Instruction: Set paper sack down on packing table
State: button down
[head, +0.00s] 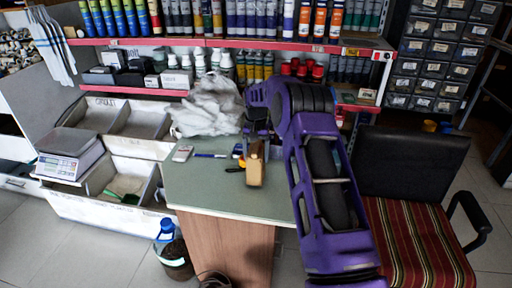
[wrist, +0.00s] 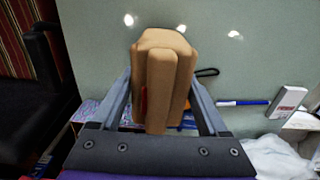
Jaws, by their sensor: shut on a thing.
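The paper sack (head: 255,165) is a small brown bag. It also shows in the wrist view (wrist: 162,75), between the two fingers of my gripper (wrist: 162,100). In the head view my gripper (head: 256,143) comes down from above and is shut on the sack. The packing table (head: 215,193) has a grey-green top, and the sack shows over its middle. I cannot tell whether the sack touches the top. My gripper hides the sack's upper end in the head view.
On the table lie a blue pen (head: 210,155), a white box-like device (head: 182,153) and a yellow-black item (head: 236,168). White plastic bags (head: 210,105) are heaped at the back. A striped chair (head: 415,235) stands at right. The table's front left is clear.

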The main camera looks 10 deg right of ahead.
jog(key=shift+w+f, duration=0.1)
jog(key=shift+f, duration=0.15)
jog(key=shift+f, duration=0.1)
grip_release()
jog(key=shift+f, duration=0.15)
